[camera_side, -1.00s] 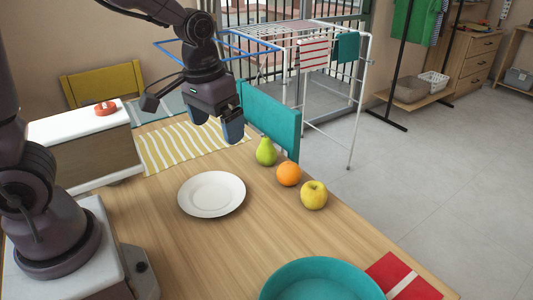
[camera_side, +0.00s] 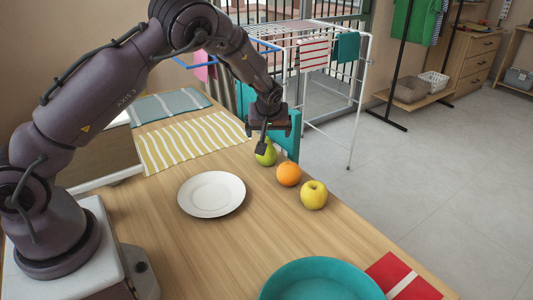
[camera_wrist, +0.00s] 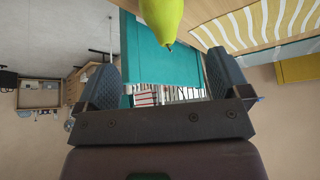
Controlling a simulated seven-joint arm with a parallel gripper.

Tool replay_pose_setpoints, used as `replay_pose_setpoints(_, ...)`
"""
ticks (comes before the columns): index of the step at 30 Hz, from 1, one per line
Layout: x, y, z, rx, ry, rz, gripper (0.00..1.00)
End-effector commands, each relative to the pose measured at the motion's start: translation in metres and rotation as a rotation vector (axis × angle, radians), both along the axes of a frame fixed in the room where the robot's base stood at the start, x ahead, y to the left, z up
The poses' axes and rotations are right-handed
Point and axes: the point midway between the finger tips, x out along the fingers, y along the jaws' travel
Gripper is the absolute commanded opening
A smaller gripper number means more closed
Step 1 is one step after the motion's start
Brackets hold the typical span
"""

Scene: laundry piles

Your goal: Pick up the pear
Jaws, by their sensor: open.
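The green pear (camera_side: 268,157) stands on the wooden table near its far right edge, in front of a teal panel. My gripper (camera_side: 268,128) is right at the pear's top in the side view and hides part of it. In the wrist view the pear (camera_wrist: 162,14) shows at the top edge of the picture, cut off, stem end toward me. My gripper's two fingers (camera_wrist: 160,65) are spread wide there, with nothing held between them. The side view does not clearly show whether the fingers touch the pear.
An orange (camera_side: 288,174) and a yellow apple (camera_side: 313,195) stand close by in a row with the pear. A white plate (camera_side: 211,194) lies to the left. A teal bowl (camera_side: 318,263) is at the front. The teal panel (camera_side: 295,138) rises just behind the pear.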

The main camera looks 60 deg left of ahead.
Motion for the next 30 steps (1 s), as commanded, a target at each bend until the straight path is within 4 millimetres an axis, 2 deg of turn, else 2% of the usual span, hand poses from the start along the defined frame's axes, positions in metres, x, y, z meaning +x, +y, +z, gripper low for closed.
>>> replay_pose_setpoints(1,0.002,0.006,-0.011,0.001,0.005,0.002,0.94)
replay_pose_setpoints(6,0.010,0.018,-0.036,0.000,0.004,0.001,0.94)
replay_pose_setpoints(14,0.015,0.025,-0.054,0.000,0.005,0.000,0.94)
replay_pose_setpoints(21,0.021,0.041,-0.085,0.000,0.005,0.000,0.94)
replay_pose_setpoints(25,0.024,0.044,-0.093,-0.001,0.004,-0.001,0.94)
replay_pose_setpoints(30,0.025,0.045,-0.093,-0.001,0.003,-0.001,0.94)
